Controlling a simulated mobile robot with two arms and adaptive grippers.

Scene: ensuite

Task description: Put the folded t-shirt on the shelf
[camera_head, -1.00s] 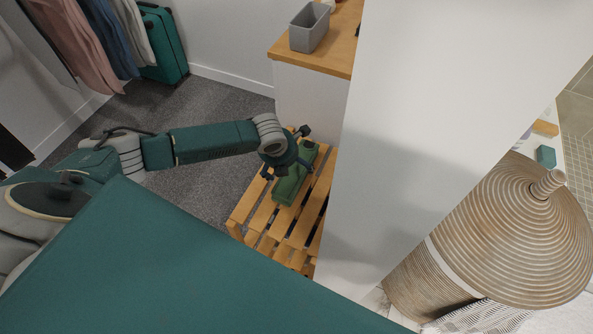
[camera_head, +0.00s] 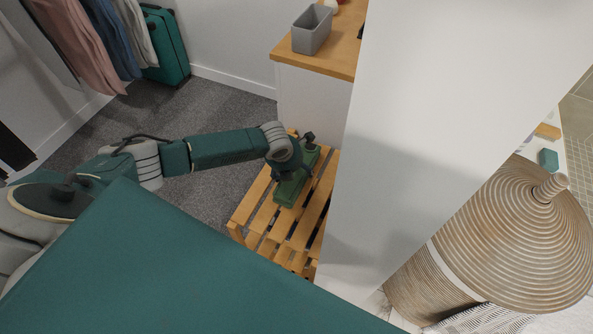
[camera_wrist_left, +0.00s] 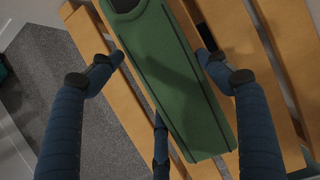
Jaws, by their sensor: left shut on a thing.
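The folded t-shirt (camera_head: 291,190) is a long, narrow green bundle lying along the slatted wooden rack (camera_head: 262,212). In the left wrist view the shirt (camera_wrist_left: 178,80) runs between my left fingers, with a dark patch at its top end. My left gripper (camera_head: 292,174) is over the shirt's middle and shut on it, with fingers on both sides (camera_wrist_left: 160,60). The arm hides part of the shirt. I cannot tell whether it is lifted off the slats. My right gripper is not in view.
A white wall (camera_head: 420,130) stands close right of the rack. Behind is a white cabinet with a wooden top (camera_head: 335,63) and a grey bin (camera_head: 312,30). Hanging clothes (camera_head: 90,45) and a green suitcase (camera_head: 166,45) are at the back left. Bare carpet (camera_head: 215,105) lies left of the rack.

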